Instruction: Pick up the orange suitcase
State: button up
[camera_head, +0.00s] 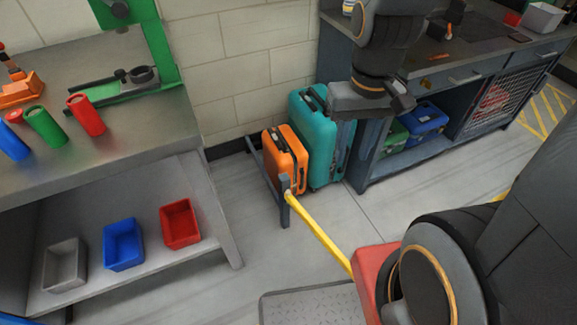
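The orange suitcase (284,160) stands upright on the floor near the wall, between the left workbench and the dark cabinet. A dark handle shows on its top. A larger teal suitcase (311,128) stands right beside it, to its right. My gripper (385,110) hangs at the upper right of the suitcases, in front of the dark cabinet, and appears above and to the right of the orange suitcase. I cannot tell whether its fingers are apart. Nothing is clearly seen in it. A dark post partly hides the orange suitcase's lower front.
A dark low rail with a post (285,203) stands at the orange suitcase, and a yellow bar (322,239) runs from it toward a red block (371,270). The left workbench (150,130) holds cans above and bins below. The dark cabinet (372,160) stands right.

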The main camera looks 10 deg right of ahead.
aim_at(293, 160)
jog(key=k, duration=0.9)
jog(key=z, duration=1.35)
jog(key=i, duration=2.9)
jog(key=u, duration=2.55)
